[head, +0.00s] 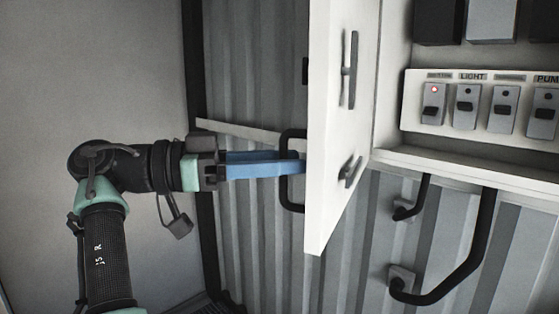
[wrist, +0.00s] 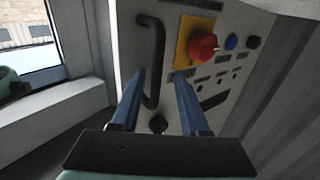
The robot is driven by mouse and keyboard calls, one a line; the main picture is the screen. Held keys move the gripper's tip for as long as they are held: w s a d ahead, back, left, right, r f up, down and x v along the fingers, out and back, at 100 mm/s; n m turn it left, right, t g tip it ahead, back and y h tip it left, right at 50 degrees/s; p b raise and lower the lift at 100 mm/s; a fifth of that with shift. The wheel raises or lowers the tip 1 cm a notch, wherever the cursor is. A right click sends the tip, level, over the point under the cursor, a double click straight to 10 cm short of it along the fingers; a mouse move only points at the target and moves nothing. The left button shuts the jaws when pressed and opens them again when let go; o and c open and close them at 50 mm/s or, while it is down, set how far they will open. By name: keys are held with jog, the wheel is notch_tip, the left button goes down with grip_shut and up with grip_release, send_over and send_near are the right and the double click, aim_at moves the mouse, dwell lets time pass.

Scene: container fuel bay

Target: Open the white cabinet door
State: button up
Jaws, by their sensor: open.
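The white cabinet door (head: 335,130) stands swung out from the wall in the head view, its near edge towards the camera. Dark latches (head: 349,170) sit on the face turned right. A black bar handle (head: 289,190) is on its left side. In the wrist view, the door face (wrist: 185,12) carries the handle (wrist: 155,35) upright. My gripper (head: 302,166) reaches in from the left at the handle. Its blue fingers are open, one on each side of the lower handle in the wrist view (wrist: 159,74). I cannot tell whether they touch it.
A switch panel (head: 480,104) with a lit red lamp is at the right, above a white ledge (head: 470,172). Black pipes (head: 475,255) run below it. The wrist view shows a red knob (wrist: 203,46) on a yellow plate and a window (wrist: 28,50). A pale wall (head: 90,60) is at left.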

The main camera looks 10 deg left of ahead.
jog(key=b+v, duration=0.2)
jog(key=v, duration=1.1)
jog(key=shift+b, duration=0.35)
